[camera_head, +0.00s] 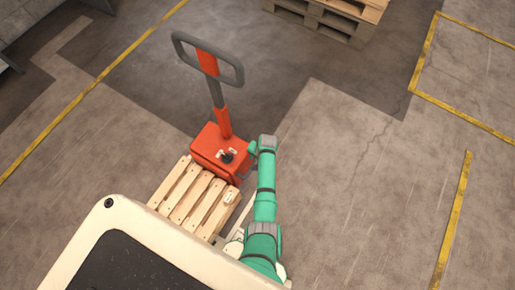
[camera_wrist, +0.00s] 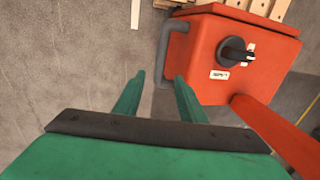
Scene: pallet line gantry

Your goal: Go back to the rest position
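My green arm reaches forward in the head view, and my gripper (camera_head: 250,148) is at its end, beside the right side of an orange pallet jack's body (camera_head: 212,150). I cannot tell whether a finger touches the body.
The jack's upright handle (camera_head: 208,62) rises behind its body. A wooden pallet (camera_head: 188,202) lies in front of it, left of my arm. A pallet stack (camera_head: 325,18) stands at the back. Yellow lines (camera_head: 452,222) mark the floor. The floor to the right is clear.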

